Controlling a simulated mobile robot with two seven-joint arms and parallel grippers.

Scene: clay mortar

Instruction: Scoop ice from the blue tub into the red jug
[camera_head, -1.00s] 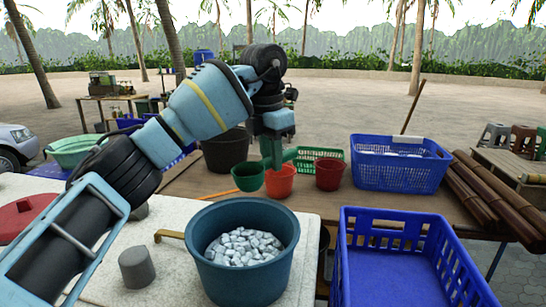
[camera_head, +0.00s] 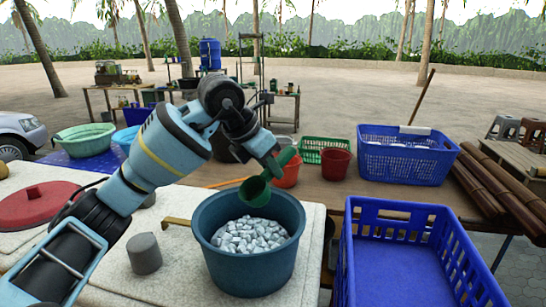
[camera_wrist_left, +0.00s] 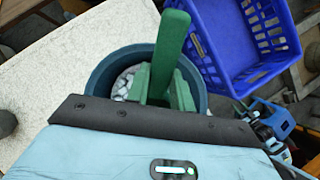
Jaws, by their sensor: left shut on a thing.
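My left gripper (camera_head: 274,166) is shut on the handle of a green scoop (camera_head: 254,191), whose bowl hangs over the back of the blue tub (camera_head: 250,282). I cannot see whether the scoop holds ice. Its green handle (camera_wrist_left: 173,38) shows over the tub in the left wrist view. White ice cubes (camera_head: 250,238) lie inside the tub, below the rim. A bright red container (camera_head: 290,176), possibly the red jug, stands behind the tub, partly hidden by my gripper and the scoop. A darker red container (camera_head: 335,164) stands to its right. My right gripper is not in view.
An empty blue crate (camera_head: 400,216) stands right of the tub; a blue basket (camera_head: 405,158) is behind it. A green basket (camera_head: 312,146) stands behind the red containers. A grey cylinder (camera_head: 144,255) and a red lid (camera_head: 38,203) are on the pale top at left.

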